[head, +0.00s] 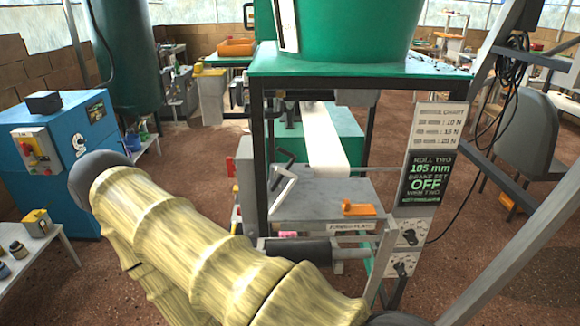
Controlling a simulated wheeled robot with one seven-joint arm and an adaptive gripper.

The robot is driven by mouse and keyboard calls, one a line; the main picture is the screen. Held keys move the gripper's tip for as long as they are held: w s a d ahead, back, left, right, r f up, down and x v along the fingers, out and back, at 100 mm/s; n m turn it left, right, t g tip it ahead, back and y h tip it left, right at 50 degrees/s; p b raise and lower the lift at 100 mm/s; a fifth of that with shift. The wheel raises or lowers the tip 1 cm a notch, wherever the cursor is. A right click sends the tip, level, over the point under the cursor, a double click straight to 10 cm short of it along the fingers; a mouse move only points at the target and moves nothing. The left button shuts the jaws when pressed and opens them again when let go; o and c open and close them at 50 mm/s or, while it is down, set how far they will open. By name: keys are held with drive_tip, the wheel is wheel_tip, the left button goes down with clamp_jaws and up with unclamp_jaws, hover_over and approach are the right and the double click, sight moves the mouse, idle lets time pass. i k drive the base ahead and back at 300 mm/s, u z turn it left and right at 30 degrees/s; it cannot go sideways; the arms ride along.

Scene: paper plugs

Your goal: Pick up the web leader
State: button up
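The web leader appears to be the white paper strip (325,140) in the middle of the head view. It comes down from under the green-topped stand towards the grey plate (315,205), and its lower end is at the plate's back edge. I cannot tell whether that end touches the plate. My arm, in a pale yellow wrinkled sleeve, crosses the lower left and centre in front of the machine. My gripper is not in view.
An orange piece (360,208) lies on the plate's right side. A dark roller (300,250) sits below the plate. A sign panel (425,170) reading "105 mm" and "OFF" stands right of it. A blue cabinet (70,150) is at left; a grey chair (525,130) at right.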

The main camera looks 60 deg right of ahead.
sight(349, 209)
drive_tip(key=u, duration=0.2)
drive_tip(key=k, duration=0.9)
drive_tip(key=z, duration=1.65)
drive_tip(key=i, duration=0.45)
drive_tip(key=u, duration=0.1)
